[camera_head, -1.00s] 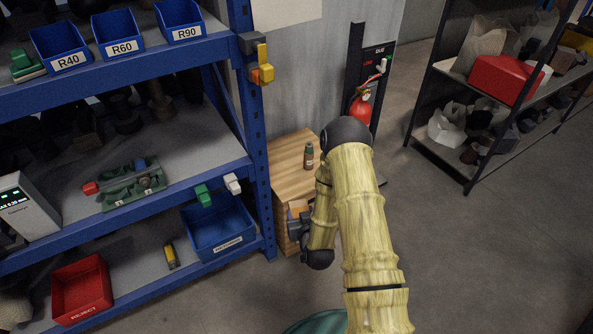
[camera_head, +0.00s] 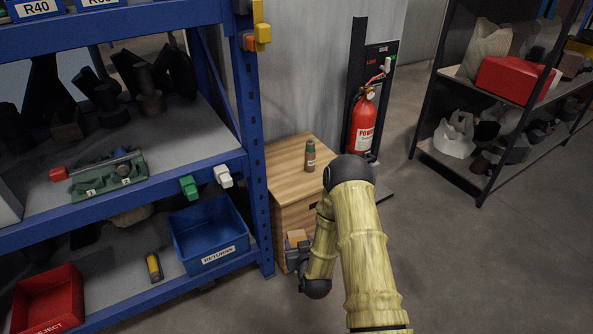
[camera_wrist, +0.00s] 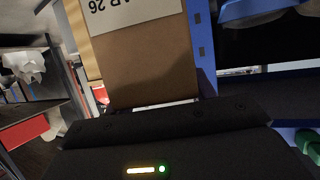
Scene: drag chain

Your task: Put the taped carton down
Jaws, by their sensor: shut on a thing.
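The brown carton (camera_wrist: 150,75) fills the upper middle of the wrist view, with a white label ending in "26" on it. In the head view only a small part of the carton (camera_head: 297,238) shows, in front of the wooden cabinet's front face and below its top. My gripper (camera_head: 297,254) is shut on the carton; in the wrist view its dark body (camera_wrist: 170,125) crosses the bottom, against the carton's near edge. The tape cannot be made out. Whether the carton touches anything beneath it is hidden.
The wooden cabinet (camera_head: 287,160) has a small bottle (camera_head: 310,155) on its top, with bare wood around it. A blue rack (camera_head: 252,110) stands left, holding a blue returns bin (camera_head: 208,236) and a red reject bin (camera_head: 48,300). A fire extinguisher (camera_head: 364,122) stands behind. Floor at right is clear.

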